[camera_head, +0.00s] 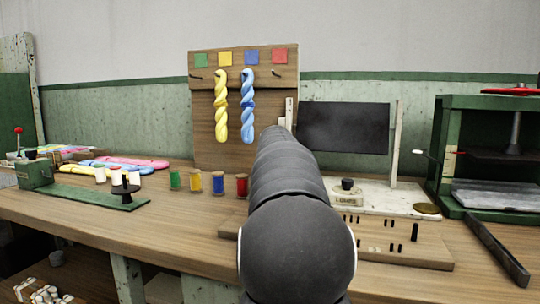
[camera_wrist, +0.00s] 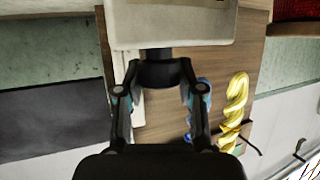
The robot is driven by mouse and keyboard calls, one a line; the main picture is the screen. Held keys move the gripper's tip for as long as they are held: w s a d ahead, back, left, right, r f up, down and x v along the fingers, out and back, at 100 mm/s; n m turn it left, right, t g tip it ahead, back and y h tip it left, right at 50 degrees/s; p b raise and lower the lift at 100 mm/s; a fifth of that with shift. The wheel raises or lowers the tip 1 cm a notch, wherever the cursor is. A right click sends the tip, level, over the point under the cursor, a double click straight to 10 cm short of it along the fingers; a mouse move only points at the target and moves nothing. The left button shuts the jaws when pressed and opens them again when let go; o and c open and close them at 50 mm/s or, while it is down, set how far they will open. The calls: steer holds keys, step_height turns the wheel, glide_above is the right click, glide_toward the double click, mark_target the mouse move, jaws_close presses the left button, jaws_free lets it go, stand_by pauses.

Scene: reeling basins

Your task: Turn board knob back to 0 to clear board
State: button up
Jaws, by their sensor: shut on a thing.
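In the wrist view, a black round knob (camera_wrist: 158,72) stands out from a cream box (camera_wrist: 175,25). My gripper (camera_wrist: 160,80) is shut on this knob, one finger on each side. The knob's marks and pointer are not readable. In the head view my dark arm reaches forward and hides my gripper and the held knob. The dark board (camera_head: 343,128) hangs between pale posts right of my arm; it also shows at the left of the wrist view (camera_wrist: 50,135). I cannot make out any writing on it.
A second black knob (camera_head: 347,184) sits on a cream base on a white plate. A wooden rack (camera_head: 226,148) holds yellow (camera_head: 220,110) and blue (camera_head: 247,110) skeins. A green press (camera_head: 450,150) stands at right.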

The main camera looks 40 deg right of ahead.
steer(key=shift+n+y, duration=0.3)
stand_by(0.5)
steer(key=o, duration=1.2)
steer(key=shift+c, duration=0.2)
steer(key=shift+s, duration=0.1)
steer(key=v, duration=1.1)
steer(key=shift+s+a, duration=0.2)
steer(key=shift+s, duration=0.2)
steer(key=shift+r, duration=0.1)
